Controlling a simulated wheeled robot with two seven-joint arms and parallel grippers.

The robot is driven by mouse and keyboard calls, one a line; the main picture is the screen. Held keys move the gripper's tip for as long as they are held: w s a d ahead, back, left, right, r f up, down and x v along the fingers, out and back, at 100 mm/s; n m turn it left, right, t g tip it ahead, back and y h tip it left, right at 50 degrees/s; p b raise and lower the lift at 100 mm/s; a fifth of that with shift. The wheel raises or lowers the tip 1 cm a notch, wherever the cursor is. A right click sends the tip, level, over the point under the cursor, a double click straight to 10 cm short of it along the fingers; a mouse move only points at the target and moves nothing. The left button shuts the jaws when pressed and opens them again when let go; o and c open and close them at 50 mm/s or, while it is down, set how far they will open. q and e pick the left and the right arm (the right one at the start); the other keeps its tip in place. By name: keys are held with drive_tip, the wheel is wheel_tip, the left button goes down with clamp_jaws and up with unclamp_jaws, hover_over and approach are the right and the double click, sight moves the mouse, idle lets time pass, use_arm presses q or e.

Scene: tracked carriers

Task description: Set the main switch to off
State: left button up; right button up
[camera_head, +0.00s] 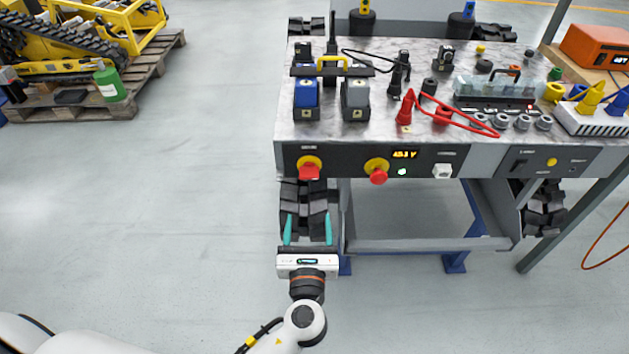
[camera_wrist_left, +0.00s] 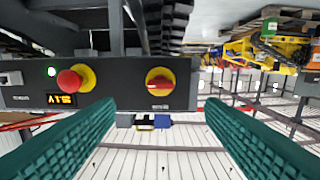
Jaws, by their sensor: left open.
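The main switch (camera_head: 309,169) is a red rotary handle on a round yellow plate, at the left end of the dark front panel (camera_head: 345,160) of the bench. It also shows in the left wrist view (camera_wrist_left: 160,82), which sees the panel upside down. Its exact handle angle is hard to read. My left gripper (camera_head: 308,230) is open and empty, with teal fingers pointing at the panel. It is in front of the switch, roughly lined up with it and apart from it. In the left wrist view the switch shows between and beyond the fingertips (camera_wrist_left: 158,112). My right gripper is not in view.
A red mushroom button (camera_head: 378,176) on a yellow ring is right of the switch. A lit amber display (camera_head: 405,154), a small green lamp (camera_head: 402,171) and a grey connector (camera_head: 442,171) are further right. The bench top (camera_head: 300,130) holds modules and cables.

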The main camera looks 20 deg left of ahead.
sight(309, 179)
use_arm(q)
drive_tip(key=x, duration=1)
drive_tip(key=shift+w+a+r, duration=0.1)
drive_tip(key=shift+w, duration=0.2)
drive_tip(key=shift+w+a, duration=0.15)
drive_tip(key=shift+w, duration=0.35)
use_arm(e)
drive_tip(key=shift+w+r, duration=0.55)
use_arm(q)
drive_tip(key=c, duration=1)
